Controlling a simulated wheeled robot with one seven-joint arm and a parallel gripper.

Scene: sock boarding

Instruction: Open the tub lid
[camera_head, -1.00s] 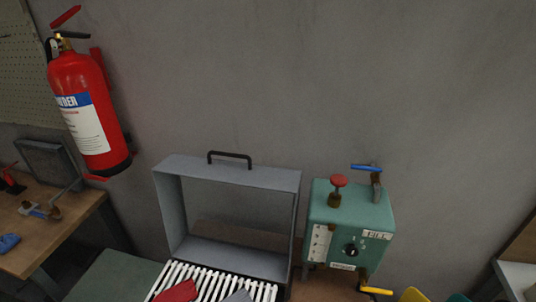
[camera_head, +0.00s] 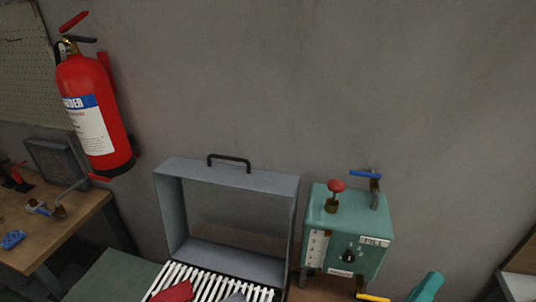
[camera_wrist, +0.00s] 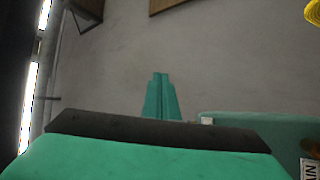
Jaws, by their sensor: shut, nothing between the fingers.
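The tub lid (camera_head: 228,172) is a grey box-shaped cover with a dark handle (camera_head: 229,160) on top. It stands upright and raised behind the white slatted rack (camera_head: 215,284) in the head view. My gripper (camera_wrist: 160,80) has teal fingers, closed together and empty in the wrist view. A teal part that looks like my gripper (camera_head: 427,287) shows at the bottom right of the head view. It is to the right of the lid, apart from it, beyond the teal control box.
The teal control box (camera_head: 345,230) with a red knob (camera_head: 336,186) and blue lever (camera_head: 365,174) stands right of the lid. A red sock (camera_head: 173,292) lies on the rack. A fire extinguisher (camera_head: 93,115) hangs on the left wall above a wooden bench (camera_head: 58,240).

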